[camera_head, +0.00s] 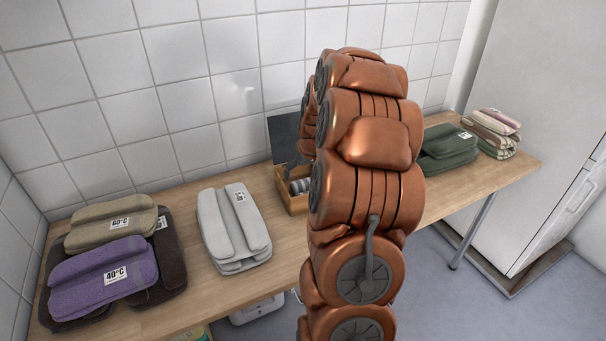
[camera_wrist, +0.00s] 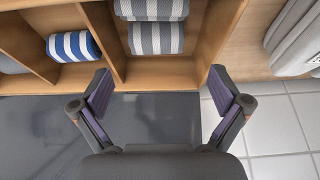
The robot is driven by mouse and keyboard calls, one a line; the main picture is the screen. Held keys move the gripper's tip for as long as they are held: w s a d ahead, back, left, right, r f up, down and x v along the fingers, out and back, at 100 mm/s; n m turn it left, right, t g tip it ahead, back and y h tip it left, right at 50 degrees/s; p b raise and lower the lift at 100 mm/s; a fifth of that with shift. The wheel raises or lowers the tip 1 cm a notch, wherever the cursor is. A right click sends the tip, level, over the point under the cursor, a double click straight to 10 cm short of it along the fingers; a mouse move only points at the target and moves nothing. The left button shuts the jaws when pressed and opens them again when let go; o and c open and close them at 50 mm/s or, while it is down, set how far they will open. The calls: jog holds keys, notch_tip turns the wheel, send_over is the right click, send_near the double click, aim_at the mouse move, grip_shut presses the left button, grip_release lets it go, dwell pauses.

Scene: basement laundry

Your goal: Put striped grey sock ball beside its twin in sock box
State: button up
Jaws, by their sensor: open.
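The wooden sock box (camera_head: 294,203) stands on the counter, partly hidden behind my arm. In the wrist view its dividers (camera_wrist: 114,45) show from above. Two grey-and-white striped sock balls, one (camera_wrist: 157,38) nearer my gripper and the other (camera_wrist: 150,9) just beyond it, lie side by side in one compartment. They appear to touch. A blue-and-white striped sock ball (camera_wrist: 73,46) lies in the compartment to the left. My gripper (camera_wrist: 161,84) is open and empty, its fingers apart on the near side of the grey pair. It is hidden in the head view.
A dark panel (camera_head: 284,137) stands upright behind the box. Light grey folded towels (camera_head: 233,228) lie left of it, purple (camera_head: 103,276) and beige (camera_head: 112,222) ones farther left. Green towels (camera_head: 447,147) lie right of my arm. A tiled wall bounds the back.

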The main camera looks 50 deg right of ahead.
jog(key=b+v, duration=0.1)
jog(key=v, duration=1)
jog(key=s+a+f+n+g+y, duration=0.15)
jog(key=s+a, duration=0.25)
jog(key=a, duration=0.8)
jog(key=s+a+n+g+y, duration=0.15)
jog(key=s+a, duration=0.25)
jog(key=a, duration=0.9)
jog(key=s+a+f+n+g, duration=0.1)
jog(key=s+a, duration=0.4)
jog(key=s, duration=0.4)
jog(key=s+a+f+g+h, duration=0.1)
jog(key=s+a+f+g, duration=0.1)
jog(key=s+a, duration=0.3)
jog(key=s, duration=0.4)
jog(key=shift+s+a+n, duration=0.2)
jog(key=shift+a+n, duration=0.2)
